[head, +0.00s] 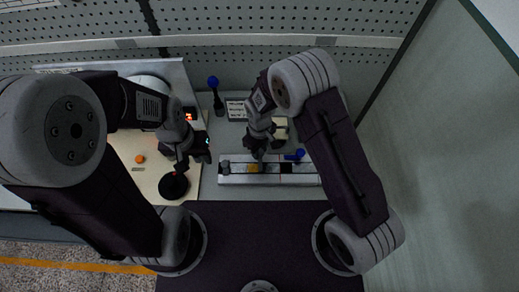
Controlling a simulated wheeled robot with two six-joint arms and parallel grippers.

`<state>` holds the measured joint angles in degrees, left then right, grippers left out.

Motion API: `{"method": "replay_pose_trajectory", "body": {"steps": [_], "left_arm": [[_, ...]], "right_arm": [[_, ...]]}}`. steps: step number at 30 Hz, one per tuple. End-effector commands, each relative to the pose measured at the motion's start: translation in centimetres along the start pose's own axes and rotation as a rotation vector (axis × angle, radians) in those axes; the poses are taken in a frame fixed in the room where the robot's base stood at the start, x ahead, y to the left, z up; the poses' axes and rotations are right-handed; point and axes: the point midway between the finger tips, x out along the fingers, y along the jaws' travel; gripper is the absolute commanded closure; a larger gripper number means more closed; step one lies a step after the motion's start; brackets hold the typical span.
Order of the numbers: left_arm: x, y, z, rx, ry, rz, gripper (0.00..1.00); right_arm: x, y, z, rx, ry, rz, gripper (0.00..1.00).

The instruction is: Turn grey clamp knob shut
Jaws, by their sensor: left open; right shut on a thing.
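A pale metal rail (275,179) lies on the table in front of me. A small grey knob-like cylinder (225,168) stands at its left end; it looks like the grey clamp knob. My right gripper (259,156) points down over the rail's middle, right of the grey cylinder and apart from it. It is shut on a small part hidden by its fingers, and I cannot tell what it is. My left gripper (185,163) is open, left of the rail, above the cream panel near a black disc (173,186).
A blue knob (299,155) sits on the rail's right part. A blue-topped post (213,83) and small labelled plates (237,110) stand behind the rail. The cream panel (136,180) carries an orange button (140,159). A pegboard wall closes the back.

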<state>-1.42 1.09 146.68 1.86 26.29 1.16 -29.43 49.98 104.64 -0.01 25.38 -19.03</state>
Motion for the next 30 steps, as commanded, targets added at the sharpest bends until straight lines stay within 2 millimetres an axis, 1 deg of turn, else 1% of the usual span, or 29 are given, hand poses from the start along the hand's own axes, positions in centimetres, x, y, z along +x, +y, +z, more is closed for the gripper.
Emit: {"method": "replay_pose_trajectory", "body": {"steps": [9,22,23,24,25,30], "left_arm": [[0.06,0.00,0.01,0.000,0.000,0.000,0.50],[0.06,0.00,0.01,0.000,0.000,0.000,0.50],[0.06,0.00,0.01,0.000,0.000,0.000,0.50],[0.06,0.00,0.01,0.000,0.000,0.000,0.50],[0.06,0.00,0.01,0.000,0.000,0.000,0.50],[0.07,0.00,0.01,0.000,0.000,0.000,0.50]], "right_arm": [[-0.11,0.06,-0.08,0.070,0.002,0.001,1.00],[-0.12,0.05,-0.08,0.078,0.003,0.001,1.00],[-0.12,0.05,-0.08,0.078,0.003,0.001,0.64],[-0.11,0.05,-0.08,0.077,0.003,0.001,0.53],[-0.11,0.05,-0.08,0.077,0.002,0.001,0.48],[-0.06,0.02,-0.04,0.076,0.001,0.000,0.48]]}}
